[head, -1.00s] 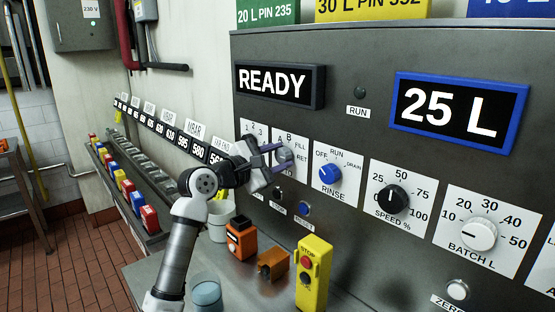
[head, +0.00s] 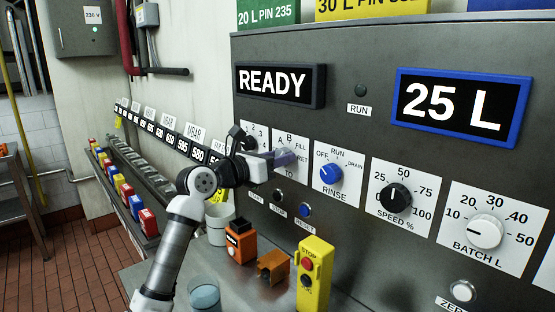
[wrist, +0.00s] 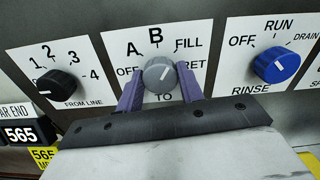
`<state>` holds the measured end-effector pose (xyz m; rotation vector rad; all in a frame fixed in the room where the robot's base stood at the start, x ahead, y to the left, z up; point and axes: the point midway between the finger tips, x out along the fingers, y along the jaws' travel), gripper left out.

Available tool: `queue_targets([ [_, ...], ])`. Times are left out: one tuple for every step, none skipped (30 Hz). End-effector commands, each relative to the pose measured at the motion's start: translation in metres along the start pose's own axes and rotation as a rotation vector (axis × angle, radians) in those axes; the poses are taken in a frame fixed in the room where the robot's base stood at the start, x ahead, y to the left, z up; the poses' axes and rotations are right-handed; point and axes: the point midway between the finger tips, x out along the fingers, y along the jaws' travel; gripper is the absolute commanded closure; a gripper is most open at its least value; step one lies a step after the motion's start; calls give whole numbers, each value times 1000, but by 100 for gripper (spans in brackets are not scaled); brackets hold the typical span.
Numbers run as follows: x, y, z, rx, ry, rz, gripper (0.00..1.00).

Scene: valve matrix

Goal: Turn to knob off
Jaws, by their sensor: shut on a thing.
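The grey TO knob (wrist: 159,72) sits on a white plate marked OFF, A, B, FILL and RET. Its white pointer line tilts up and to the right, roughly towards FILL. My gripper (wrist: 160,76) is shut on this knob, with one purple finger on its left side and one on its right. In the head view my gripper (head: 284,158) reaches the panel from the left and hides most of the knob. The TO plate (head: 291,142) shows partly above the fingers.
The black FROM LINE knob (wrist: 57,83) is to the left and the blue RINSE knob (head: 330,173) is to the right. Push buttons (head: 305,210) lie below. An orange box (head: 241,239) and a yellow stop box (head: 314,272) stand on the bench beneath my arm.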

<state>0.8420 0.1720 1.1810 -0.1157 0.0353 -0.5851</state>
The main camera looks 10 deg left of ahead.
Motion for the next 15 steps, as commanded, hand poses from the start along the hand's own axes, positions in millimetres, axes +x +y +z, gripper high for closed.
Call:
queue_targets([
  [0, 0, 1, -41, 0, 0, 86],
  [0, 0, 1, -70, 0, 0, 86],
  [0, 0, 1, -107, 0, 0, 86],
  [0, 0, 1, -136, 0, 0, 86],
  [0, 0, 1, -164, 0, 0, 86],
  [0, 0, 2, -202, 0, 1, 86],
  [0, 0, 2, -231, 0, 1, 86],
  [0, 0, 2, -260, -1, 1, 86],
  [0, 0, 2, -297, -1, 1, 86],
  [0, 0, 2, -326, -1, 1, 86],
  [0, 0, 2, -355, -1, 1, 86],
  [-1, 1, 2, -393, -1, 1, 86],
  [-1, 1, 2, -422, -1, 1, 86],
  [-1, 1, 2, -450, -1, 1, 86],
  [0, 1, 2, -488, -1, 1, 86],
])
